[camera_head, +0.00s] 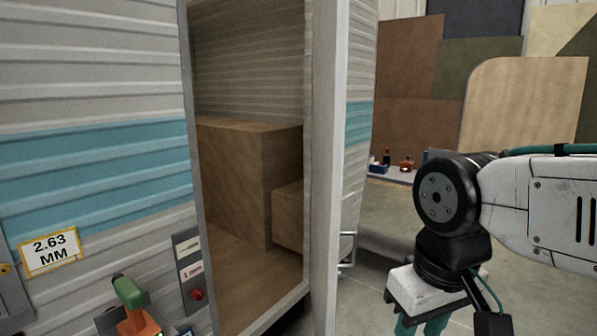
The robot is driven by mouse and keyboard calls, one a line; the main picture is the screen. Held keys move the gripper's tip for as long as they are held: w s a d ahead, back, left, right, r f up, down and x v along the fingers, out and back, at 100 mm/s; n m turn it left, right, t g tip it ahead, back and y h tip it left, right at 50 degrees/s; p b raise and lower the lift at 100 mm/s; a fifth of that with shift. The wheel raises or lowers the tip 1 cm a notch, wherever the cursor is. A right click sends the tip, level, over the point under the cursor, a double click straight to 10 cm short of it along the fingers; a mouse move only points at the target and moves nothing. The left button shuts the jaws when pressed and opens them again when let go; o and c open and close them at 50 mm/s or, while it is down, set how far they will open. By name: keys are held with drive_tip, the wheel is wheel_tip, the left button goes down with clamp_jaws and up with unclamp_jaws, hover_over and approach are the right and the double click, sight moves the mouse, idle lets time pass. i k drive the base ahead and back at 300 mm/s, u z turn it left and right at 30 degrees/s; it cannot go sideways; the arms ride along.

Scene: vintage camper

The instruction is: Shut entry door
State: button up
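The entry door (333,130) of the camper stands open and shows almost edge-on, to the right of the doorway. Its outer side, with a blue stripe (358,122), faces right. A metal handle (348,252) sticks out low on that outer side. The doorway (250,275) is open onto a wooden interior. My gripper (421,324) points down at the bottom right, to the right of the door and handle, and appears apart from both. Its teal fingers are cut off by the lower picture edge, so their tips are hidden.
Wooden boxes (235,175) stand inside the camper. A small panel with a red button (198,294) is left of the doorway, near an orange and green tool (135,308). Grey floor shows between door and arm.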

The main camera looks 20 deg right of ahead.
sight(331, 17)
drive_tip(key=u, duration=1.9)
drive_tip(key=k, duration=1.15)
drive_tip(key=z, duration=1.8)
drive_tip(key=k, duration=0.45)
drive_tip(key=z, duration=0.45)
drive_tip(key=i, duration=1.25)
drive_tip(key=u, duration=0.85)
